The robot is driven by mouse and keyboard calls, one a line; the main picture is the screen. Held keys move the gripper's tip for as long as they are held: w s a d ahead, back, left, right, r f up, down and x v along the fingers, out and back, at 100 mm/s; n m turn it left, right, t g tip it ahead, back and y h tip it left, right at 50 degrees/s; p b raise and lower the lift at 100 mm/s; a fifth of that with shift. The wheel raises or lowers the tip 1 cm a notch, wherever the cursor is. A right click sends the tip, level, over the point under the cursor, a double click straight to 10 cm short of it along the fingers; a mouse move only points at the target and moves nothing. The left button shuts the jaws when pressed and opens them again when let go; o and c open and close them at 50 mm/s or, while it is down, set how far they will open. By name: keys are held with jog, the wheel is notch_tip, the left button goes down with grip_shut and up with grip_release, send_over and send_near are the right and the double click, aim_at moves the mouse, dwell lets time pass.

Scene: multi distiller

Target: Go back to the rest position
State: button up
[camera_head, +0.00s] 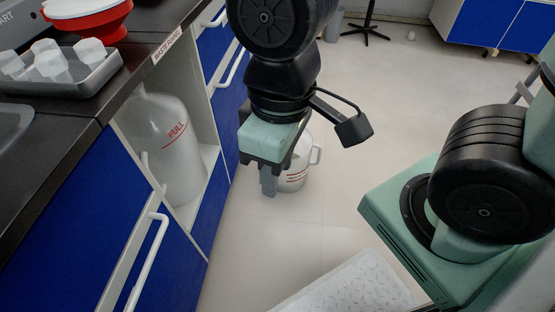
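My gripper (268,183) points downward near the middle of the head view, in front of the blue cabinets and above the floor. Its grey fingers show only partly below the teal body, and I cannot tell whether they are apart or together. A white jug with red lettering (294,180) is on the floor behind the gripper. The gripper hides the jug's left part, and I cannot tell whether they touch. A large white container marked in red (172,140) stands in the open cabinet niche at left.
A dark counter (125,62) at left carries a grey tray (75,82) of several white pieces and a red-and-white bowl (92,20). Blue cabinet doors with white handles (146,262) line the left. The floor (385,85) is mostly clear at centre right. A stool base (368,32) stands behind.

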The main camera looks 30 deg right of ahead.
jog(key=shift+w+r, duration=0.1)
jog(key=shift+r, duration=0.05)
jog(key=shift+r, duration=0.1)
notch_tip(320, 180, up, 25)
jog(key=p, duration=2.5)
